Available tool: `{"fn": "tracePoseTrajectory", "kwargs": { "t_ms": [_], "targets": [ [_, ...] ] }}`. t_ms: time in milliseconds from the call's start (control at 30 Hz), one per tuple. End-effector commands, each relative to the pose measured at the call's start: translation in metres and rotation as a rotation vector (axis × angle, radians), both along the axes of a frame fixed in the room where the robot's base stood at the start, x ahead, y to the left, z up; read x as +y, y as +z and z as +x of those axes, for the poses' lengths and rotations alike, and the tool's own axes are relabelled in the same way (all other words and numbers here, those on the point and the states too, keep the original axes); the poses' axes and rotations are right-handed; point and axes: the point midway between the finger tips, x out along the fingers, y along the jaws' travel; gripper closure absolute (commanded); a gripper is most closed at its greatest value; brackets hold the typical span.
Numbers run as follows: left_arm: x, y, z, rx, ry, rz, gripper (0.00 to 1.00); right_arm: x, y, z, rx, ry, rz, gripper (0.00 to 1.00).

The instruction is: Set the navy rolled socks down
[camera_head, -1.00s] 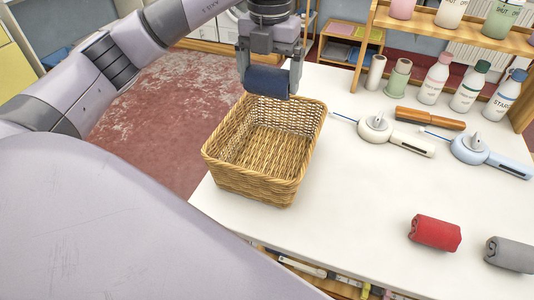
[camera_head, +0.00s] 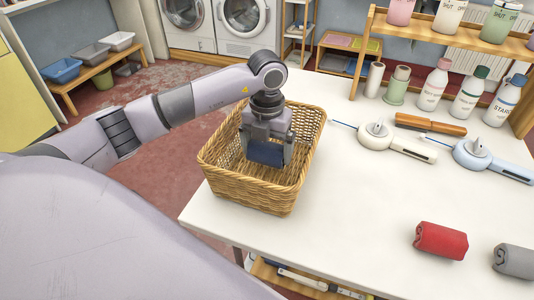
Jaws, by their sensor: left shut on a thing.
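The navy rolled socks (camera_head: 265,153) are held between the fingers of my left gripper (camera_head: 267,155), down inside the wicker basket. The gripper is shut on them. The wicker basket (camera_head: 222,181) stands on the white table near its left edge, open at the top. Whether the socks touch the basket floor I cannot tell. My right gripper is out of view.
A red roll (camera_head: 441,240) and a grey roll (camera_head: 515,260) lie on the white table (camera_head: 340,230) at the right front. The table right of the basket is clear.

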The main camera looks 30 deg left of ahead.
Motion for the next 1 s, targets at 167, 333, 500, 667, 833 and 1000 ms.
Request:
{"fn": "tracePoseTrajectory", "kwargs": {
  "t_ms": [167, 333, 500, 667, 833, 1000],
  "targets": [
    [0.0, -0.019, 0.0, -0.001, -0.002, 0.0, 0.35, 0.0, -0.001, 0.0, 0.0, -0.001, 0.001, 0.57],
    [0.0, -0.018, 0.0, -0.001, -0.002, 0.0, 0.35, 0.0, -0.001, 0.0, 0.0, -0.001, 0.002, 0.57],
    [0.0, -0.022, 0.0, 0.0, -0.001, 0.001, 0.03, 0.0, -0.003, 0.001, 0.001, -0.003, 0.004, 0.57],
    [0.0, -0.021, 0.0, 0.0, -0.001, 0.001, 0.0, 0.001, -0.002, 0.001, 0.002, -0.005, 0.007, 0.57],
    [0.0, -0.016, 0.0, -0.001, -0.001, 0.0, 0.0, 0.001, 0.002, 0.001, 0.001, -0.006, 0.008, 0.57],
    [0.0, 0.009, 0.001, -0.005, 0.0, 0.0, 0.0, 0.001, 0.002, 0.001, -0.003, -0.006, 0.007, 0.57]
  ]
}}
